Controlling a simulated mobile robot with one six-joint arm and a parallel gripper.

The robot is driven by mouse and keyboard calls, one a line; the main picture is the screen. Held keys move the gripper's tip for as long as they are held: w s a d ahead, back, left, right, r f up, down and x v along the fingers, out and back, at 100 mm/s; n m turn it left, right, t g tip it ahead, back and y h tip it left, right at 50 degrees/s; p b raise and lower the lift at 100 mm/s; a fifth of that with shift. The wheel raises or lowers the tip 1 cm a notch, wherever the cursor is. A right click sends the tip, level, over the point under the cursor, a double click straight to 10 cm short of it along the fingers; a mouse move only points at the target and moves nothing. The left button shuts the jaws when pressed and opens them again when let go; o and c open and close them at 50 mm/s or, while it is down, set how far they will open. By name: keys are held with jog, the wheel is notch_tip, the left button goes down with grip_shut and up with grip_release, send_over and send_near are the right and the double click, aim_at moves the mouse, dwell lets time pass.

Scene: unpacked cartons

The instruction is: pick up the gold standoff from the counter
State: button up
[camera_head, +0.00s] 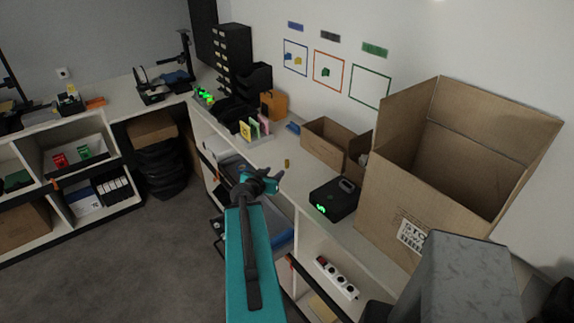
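The gold standoff (287,162) is a small, short, gold-coloured post standing on the white counter (292,178), left of the open carton and behind the black case. The standoff is in plain view and apart from the fingers.
A black case (334,199) with a green display and a small open carton (328,146) stand to the right. A large open carton (399,205) fills the counter's right end. A holder with coloured cards (257,137) and a blue item (293,128) stand further back.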

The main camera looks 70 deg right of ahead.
aim_at(286, 164)
jog(key=shift+b+x, duration=0.95)
jog(key=shift+b, duration=2.8)
jog(key=b, duration=0.6)
jog(key=shift+d+f, duration=0.35)
jog(key=shift+d, duration=0.05)
jog(key=shift+d+r, duration=0.1)
jog(key=shift+d, duration=0.15)
jog(key=p+x, duration=0.1)
jog(key=x, duration=0.2)
jog(key=shift+d, duration=0.25)
jog(key=shift+p+x, duration=0.3)
jog(key=shift+x, duration=0.6)
jog(key=shift+a, duration=0.1)
jog(key=shift+p+x, duration=0.95)
jog(key=shift+x, duration=0.5)
jog(key=shift+p+x, duration=0.45)
jog(key=shift+x, duration=0.8)
